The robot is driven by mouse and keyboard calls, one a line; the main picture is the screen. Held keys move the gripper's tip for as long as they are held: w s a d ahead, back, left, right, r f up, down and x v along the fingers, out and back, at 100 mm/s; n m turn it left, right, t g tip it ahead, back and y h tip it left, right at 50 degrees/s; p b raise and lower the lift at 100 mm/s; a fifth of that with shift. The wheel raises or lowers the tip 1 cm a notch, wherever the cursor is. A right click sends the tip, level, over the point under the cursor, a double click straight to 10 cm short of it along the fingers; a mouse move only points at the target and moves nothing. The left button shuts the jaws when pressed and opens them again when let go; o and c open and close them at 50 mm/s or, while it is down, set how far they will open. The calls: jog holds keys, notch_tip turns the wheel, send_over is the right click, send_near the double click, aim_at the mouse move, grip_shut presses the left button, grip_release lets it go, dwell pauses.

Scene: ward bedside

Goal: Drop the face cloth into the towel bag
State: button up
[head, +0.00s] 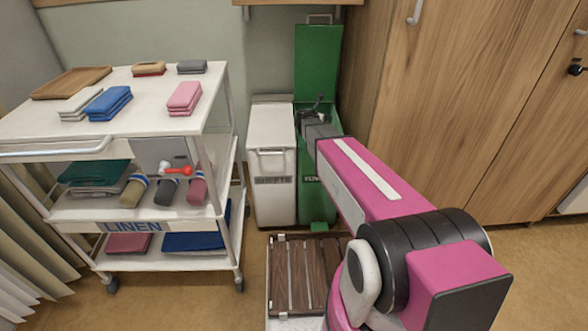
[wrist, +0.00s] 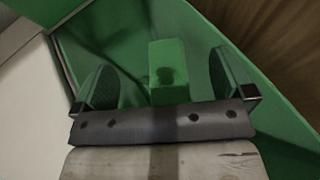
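The green bin (head: 318,203) stands with its lid (head: 318,62) raised against the wall. Its front lettering is partly hidden by my arm, and seems to begin "TOW". My gripper (head: 318,112) is at the bin's mouth, and its tips are hard to make out in the head view. In the wrist view the two fingers (wrist: 160,88) stand wide apart, over green surfaces. A small green block (wrist: 167,62) shows between them; I cannot tell what it is. No cloth is visible in the grip. I cannot tell which cloth is the face cloth, or whether one lies in the bin.
A white bin (head: 272,160) marked like "SHEETS" stands left of the green one. The linen cart (head: 130,125) at left bears blue (head: 109,103), pink (head: 185,97) and other folded cloths. A wooden cabinet (head: 450,110) closes the right. A slatted brown thing (head: 305,272) is in front.

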jog(key=shift+s, duration=0.1)
jog(key=v, duration=1)
jog(key=shift+s+a+r, duration=0.2)
jog(key=shift+s+a, duration=0.05)
